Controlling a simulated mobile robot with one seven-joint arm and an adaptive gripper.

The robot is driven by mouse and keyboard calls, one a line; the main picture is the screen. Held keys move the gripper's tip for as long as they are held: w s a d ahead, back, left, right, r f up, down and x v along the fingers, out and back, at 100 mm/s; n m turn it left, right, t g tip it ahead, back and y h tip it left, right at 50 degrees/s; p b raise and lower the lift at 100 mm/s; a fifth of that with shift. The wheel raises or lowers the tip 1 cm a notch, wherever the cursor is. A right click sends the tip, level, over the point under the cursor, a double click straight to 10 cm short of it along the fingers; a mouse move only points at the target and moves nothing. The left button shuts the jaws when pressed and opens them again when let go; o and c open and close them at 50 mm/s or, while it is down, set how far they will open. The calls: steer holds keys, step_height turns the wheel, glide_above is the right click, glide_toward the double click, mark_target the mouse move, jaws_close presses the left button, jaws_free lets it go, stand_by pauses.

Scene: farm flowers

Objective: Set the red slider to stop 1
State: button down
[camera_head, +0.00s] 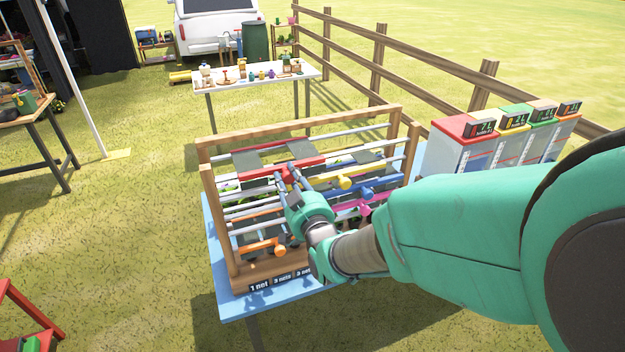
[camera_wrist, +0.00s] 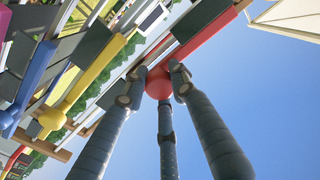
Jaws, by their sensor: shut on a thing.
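The red slider (camera_head: 262,175) is a red bar across the upper rods of a wooden frame (camera_head: 233,225). In the wrist view, the red bar (camera_wrist: 208,35) runs toward the upper right and ends in a round red knob (camera_wrist: 158,84). My gripper (camera_head: 285,178) is at the front of the frame, shut on the red knob. In the wrist view, the grey fingers of my gripper (camera_wrist: 160,82) close around the knob. Number labels (camera_head: 285,280) sit along the frame's front base, partly hidden by my arm. I cannot tell which stop the slider is at.
Yellow (camera_head: 345,183), blue (camera_head: 368,193) and orange (camera_head: 278,249) knobs sit close around my gripper on other rods. Coloured-top boxes (camera_head: 465,128) stand to the right. A white table (camera_head: 290,75) with small items stands behind. Open grass lies left.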

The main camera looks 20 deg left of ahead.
mark_target(268, 173)
steer(key=shift+s+a+f+b, duration=0.1)
steer(key=shift+s+a+b, duration=0.5)
steer(key=shift+s+a, duration=1.05)
steer(key=c, duration=1.4)
jaws_free()
steer(key=shift+s+a, duration=0.1)
steer(key=shift+a, duration=0.05)
steer(key=shift+o, duration=0.2)
steer(key=shift+d, duration=0.25)
steer(key=v, duration=1.1)
steer(key=shift+s+d, duration=0.25)
steer(key=shift+w+d, duration=0.1)
